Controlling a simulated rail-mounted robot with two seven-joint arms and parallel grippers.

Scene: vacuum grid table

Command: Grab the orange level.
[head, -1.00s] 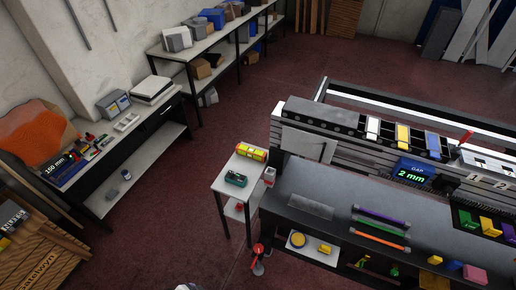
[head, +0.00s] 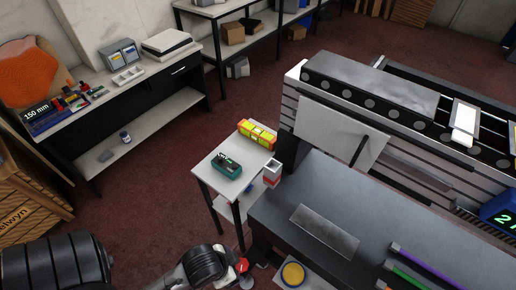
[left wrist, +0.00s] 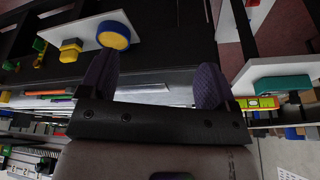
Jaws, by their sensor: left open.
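The level (head: 257,133), a short yellow bar with orange parts, lies at the back of a small white side table (head: 205,172). In the left wrist view the level (left wrist: 262,103) shows at the right, beyond the right finger. My left gripper (left wrist: 155,82) has its two dark fingers wide apart with nothing between them. It is well away from the level. In the head view my left arm comes in along the bottom edge, and its fingers are not clear there. My right gripper is not in view.
A teal device (head: 227,165) lies in front of the level. A red and white box (head: 271,173) is at the side table's right edge. The dark workbench (head: 300,190) stands close on the right. Open floor lies left.

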